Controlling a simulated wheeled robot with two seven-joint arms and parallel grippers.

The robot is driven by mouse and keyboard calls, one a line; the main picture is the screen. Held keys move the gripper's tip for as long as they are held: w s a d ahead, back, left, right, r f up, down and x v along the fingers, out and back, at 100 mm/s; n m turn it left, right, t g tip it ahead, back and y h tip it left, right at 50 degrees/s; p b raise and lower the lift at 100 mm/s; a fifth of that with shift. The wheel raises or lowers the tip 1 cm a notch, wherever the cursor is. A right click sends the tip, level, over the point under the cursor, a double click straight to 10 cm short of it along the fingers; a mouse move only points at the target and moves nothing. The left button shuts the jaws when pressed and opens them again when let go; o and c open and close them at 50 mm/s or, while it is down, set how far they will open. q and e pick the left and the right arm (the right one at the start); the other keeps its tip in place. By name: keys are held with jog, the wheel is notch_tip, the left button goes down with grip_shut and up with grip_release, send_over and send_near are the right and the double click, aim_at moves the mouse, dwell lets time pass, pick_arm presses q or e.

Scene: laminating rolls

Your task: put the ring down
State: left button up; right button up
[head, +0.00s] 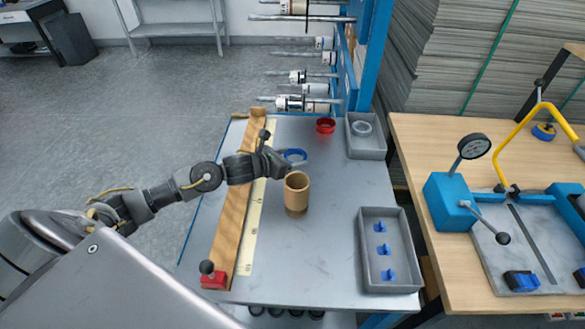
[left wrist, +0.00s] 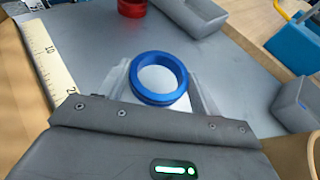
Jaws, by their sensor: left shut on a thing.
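A blue ring (left wrist: 159,98) sits between the pale, see-through fingers of my left gripper (left wrist: 160,92), which is shut on it. In the head view, the blue ring (head: 303,153) shows at the tip of my left gripper (head: 290,160), over the grey table (head: 338,205). I cannot tell whether the ring touches the table or hangs just above it. A red ring (head: 325,125) lies farther back; it also shows at the top of the left wrist view (left wrist: 131,8). My right gripper is not in view.
A cardboard tube (head: 297,196) stands close in front of the gripper. A ruler (head: 254,215) and a brown strip (head: 236,210) lie left. A grey tray (head: 366,146) holds a pale ring; another tray (head: 370,270) holds blue pieces. Rolls on rods (head: 305,104) hang behind.

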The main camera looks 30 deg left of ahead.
pick_arm(q)
jog(key=f+b, duration=0.1)
jog(key=f, duration=0.1)
jog(key=f+b, duration=0.1)
jog(key=f, duration=0.1)
jog(key=shift+w+d, duration=0.15)
jog(key=shift+w, duration=0.25)
jog(key=shift+f+b, duration=0.1)
jog(key=shift+b, duration=0.3)
jog(key=o, duration=1)
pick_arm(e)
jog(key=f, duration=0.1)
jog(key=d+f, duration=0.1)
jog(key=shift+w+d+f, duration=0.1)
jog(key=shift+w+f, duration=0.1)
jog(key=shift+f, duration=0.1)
